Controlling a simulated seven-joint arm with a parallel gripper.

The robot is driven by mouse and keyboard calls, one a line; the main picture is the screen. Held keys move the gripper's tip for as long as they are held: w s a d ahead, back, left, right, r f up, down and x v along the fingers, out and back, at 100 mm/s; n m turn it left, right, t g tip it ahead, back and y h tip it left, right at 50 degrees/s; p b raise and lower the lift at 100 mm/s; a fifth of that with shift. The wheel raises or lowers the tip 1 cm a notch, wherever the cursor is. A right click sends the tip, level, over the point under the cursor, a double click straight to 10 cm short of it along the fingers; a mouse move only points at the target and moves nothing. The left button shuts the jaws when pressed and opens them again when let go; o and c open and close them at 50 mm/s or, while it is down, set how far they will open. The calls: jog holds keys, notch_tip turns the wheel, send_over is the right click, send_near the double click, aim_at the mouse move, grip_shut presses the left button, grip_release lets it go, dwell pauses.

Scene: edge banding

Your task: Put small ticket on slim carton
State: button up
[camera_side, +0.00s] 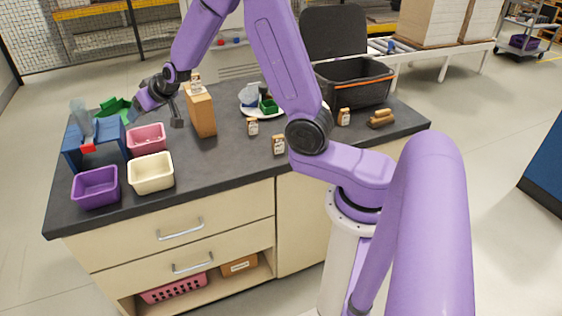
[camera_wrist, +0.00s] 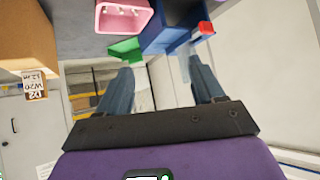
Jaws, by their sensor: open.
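The slim carton (camera_side: 201,112) is a tall brown box standing upright on the dark worktop; part of it also shows at the left of the wrist view (camera_wrist: 22,40). A small ticket (camera_side: 195,82), a little brown block with a printed white face, stands on the carton's top. In the upside-down wrist view the ticket (camera_wrist: 34,85) appears against the carton's top end. My gripper (camera_wrist: 159,68) is open with nothing between its fingers. In the side view it is just left of the carton, apart from it and the ticket.
A pink bin (camera_side: 147,138), cream bin (camera_side: 151,172), purple bin (camera_side: 96,187) and blue holder (camera_side: 86,150) crowd the left. Similar small blocks (camera_side: 278,145) stand right of the carton, near a plate (camera_side: 262,112) of items. A black crate (camera_side: 352,80) is behind.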

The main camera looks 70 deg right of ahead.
jog(key=s+a+n+g+y, duration=0.2)
jog(key=s+a+n+g, duration=0.15)
jog(key=s+a, duration=0.55)
jog(key=s+a+n+g+y, duration=0.2)
jog(key=s+a+n, duration=0.35)
jog(key=s, duration=0.55)
jog(key=s+d+n+g+h, duration=0.1)
jog(key=s+d+n+g, duration=0.1)
jog(key=s, duration=0.9)
jog(key=s+d+r+n+g+h, duration=0.1)
jog(key=s+d+n+g, duration=0.1)
jog(key=s, duration=0.9)
jog(key=shift+d+n+h, duration=0.3)
jog(key=shift+d+n, duration=0.4)
jog(key=shift+n, duration=0.2)
